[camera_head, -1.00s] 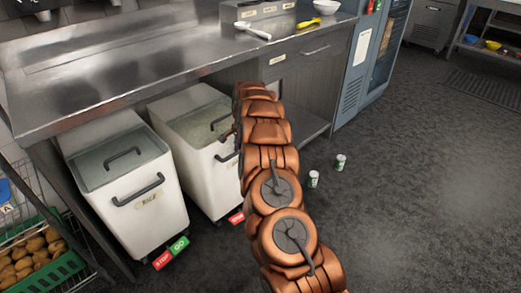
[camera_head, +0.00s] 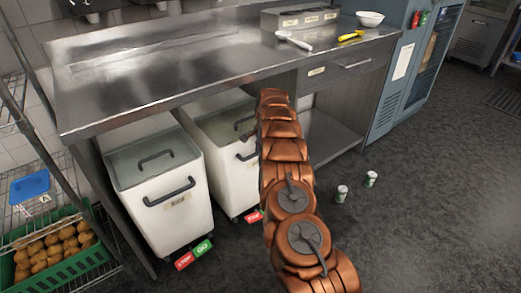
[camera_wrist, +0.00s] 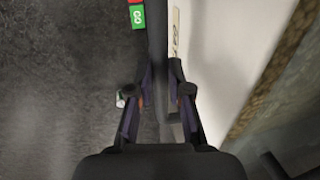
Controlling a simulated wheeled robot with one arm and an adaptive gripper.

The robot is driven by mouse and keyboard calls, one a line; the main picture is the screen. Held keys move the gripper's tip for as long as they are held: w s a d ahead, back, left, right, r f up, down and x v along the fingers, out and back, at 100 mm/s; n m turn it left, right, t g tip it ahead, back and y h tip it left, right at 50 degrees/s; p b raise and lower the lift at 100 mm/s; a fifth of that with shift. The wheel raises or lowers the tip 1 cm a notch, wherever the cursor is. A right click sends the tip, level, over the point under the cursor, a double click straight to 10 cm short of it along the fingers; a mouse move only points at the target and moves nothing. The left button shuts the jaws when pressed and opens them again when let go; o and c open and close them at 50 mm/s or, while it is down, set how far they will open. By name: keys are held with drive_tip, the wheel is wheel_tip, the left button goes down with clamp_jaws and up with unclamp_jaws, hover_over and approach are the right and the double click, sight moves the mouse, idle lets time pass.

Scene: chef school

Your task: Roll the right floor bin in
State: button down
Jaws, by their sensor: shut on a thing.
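The right floor bin (camera_head: 223,160) is a white bin with a clear lid, standing under the steel counter beside the left bin (camera_head: 180,215). My arm covers its right side in the head view. In the wrist view its white front (camera_wrist: 215,60) is on the right, with a label strip and a dark bar handle (camera_wrist: 157,35) along it. My gripper (camera_wrist: 160,90) is shut on that handle, a finger on each side. The fingers are hidden behind my arm in the head view. A red pedal (camera_head: 254,216) shows at the bin's foot.
The steel counter (camera_head: 130,85) overhangs both bins, with a drawer cabinet (camera_head: 345,90) to the right. Two small cans (camera_head: 342,193) stand on the floor right of my arm. A wire rack with a green crate (camera_head: 65,265) is at the left. The floor at right is mostly clear.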

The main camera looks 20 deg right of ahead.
drive_tip(key=shift+w+a+r, duration=0.15)
drive_tip(key=shift+w+r, duration=0.1)
drive_tip(key=shift+w, duration=0.1)
drive_tip(key=c, duration=1.1)
unclamp_jaws()
drive_tip(key=shift+f, duration=0.1)
drive_tip(key=shift+s, duration=0.1)
wheel_tip(320, 180, up, 12)
drive_tip(key=s, duration=0.2)
drive_tip(key=shift+s+d+f, duration=0.15)
drive_tip(key=shift+d+f, duration=0.05)
drive_tip(key=shift+d, duration=0.15)
